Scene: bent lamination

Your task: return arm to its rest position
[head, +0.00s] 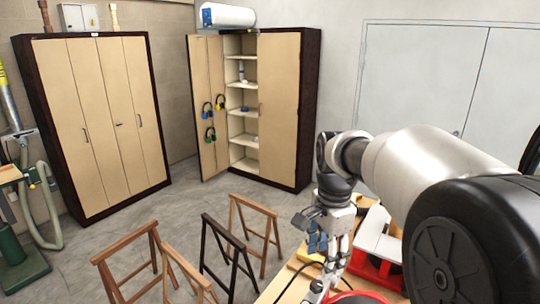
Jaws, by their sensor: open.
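My arm (430,165) reaches in from the lower right, its silver link running left to a dark wrist joint. My gripper (326,284) hangs below the wrist, pointing down over the near end of a wooden workbench (282,287). It is open. The bottom edge of the view cuts close to its fingertips, and I see nothing held between them.
A red-and-white machine (375,243) stands on the bench right of my gripper. Wooden trestles (150,240) stand left of the bench, one of them dark (212,235). A cabinet (285,105) with an open door stands behind.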

